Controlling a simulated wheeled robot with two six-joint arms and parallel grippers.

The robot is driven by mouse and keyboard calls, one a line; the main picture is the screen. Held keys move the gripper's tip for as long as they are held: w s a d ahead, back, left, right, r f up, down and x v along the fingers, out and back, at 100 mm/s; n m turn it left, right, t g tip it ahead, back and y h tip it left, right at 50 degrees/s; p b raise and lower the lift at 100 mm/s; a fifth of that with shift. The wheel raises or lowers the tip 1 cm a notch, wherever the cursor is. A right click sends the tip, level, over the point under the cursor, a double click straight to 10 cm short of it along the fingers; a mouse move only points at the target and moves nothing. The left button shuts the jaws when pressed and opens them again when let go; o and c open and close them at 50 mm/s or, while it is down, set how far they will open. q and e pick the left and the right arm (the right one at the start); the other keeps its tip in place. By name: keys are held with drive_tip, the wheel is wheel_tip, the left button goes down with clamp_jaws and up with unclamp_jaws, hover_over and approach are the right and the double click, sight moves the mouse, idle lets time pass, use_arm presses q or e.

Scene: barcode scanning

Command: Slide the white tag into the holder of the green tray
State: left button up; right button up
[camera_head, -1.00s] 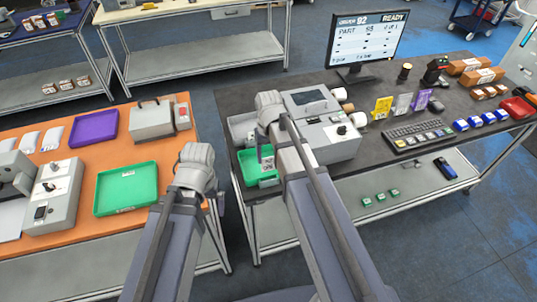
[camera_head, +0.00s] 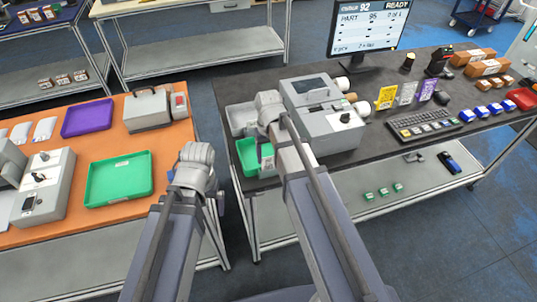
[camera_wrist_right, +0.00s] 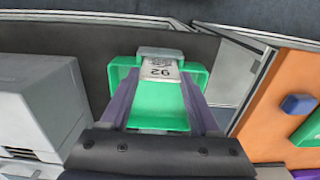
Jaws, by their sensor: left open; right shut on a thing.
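The white tag (camera_wrist_right: 160,68), marked 92, is held between the fingertips of my right gripper (camera_wrist_right: 162,82). It is over the far end of the green tray (camera_wrist_right: 155,118) on the black table; its far edge meets or overlaps the grey holder (camera_wrist_right: 160,51) at that rim. I cannot tell whether it is inside the holder. In the head view the tray (camera_head: 246,154) is partly hidden by my right arm, and the tag (camera_head: 266,151) shows small beside the gripper. My left gripper (camera_head: 196,178) is open near the orange table's right edge, its fingers mostly hidden.
A grey machine (camera_head: 325,125) stands right of the tray, with a grey bin (camera_head: 240,118) behind it. Another green tray (camera_head: 118,180) and a purple tray (camera_head: 87,118) lie on the orange table (camera_head: 60,230). A gap separates the tables.

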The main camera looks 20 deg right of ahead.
drive_tip(key=o, duration=1.4)
drive_tip(key=shift+c, duration=0.2)
wheel_tip(320, 180, up, 8)
drive_tip(key=p, duration=0.8)
drive_tip(key=shift+f, duration=0.1)
drive_tip(key=shift+f, duration=0.25)
wheel_tip(320, 180, down, 8)
drive_tip(key=b, duration=0.8)
drive_tip(key=shift+r, duration=0.4)
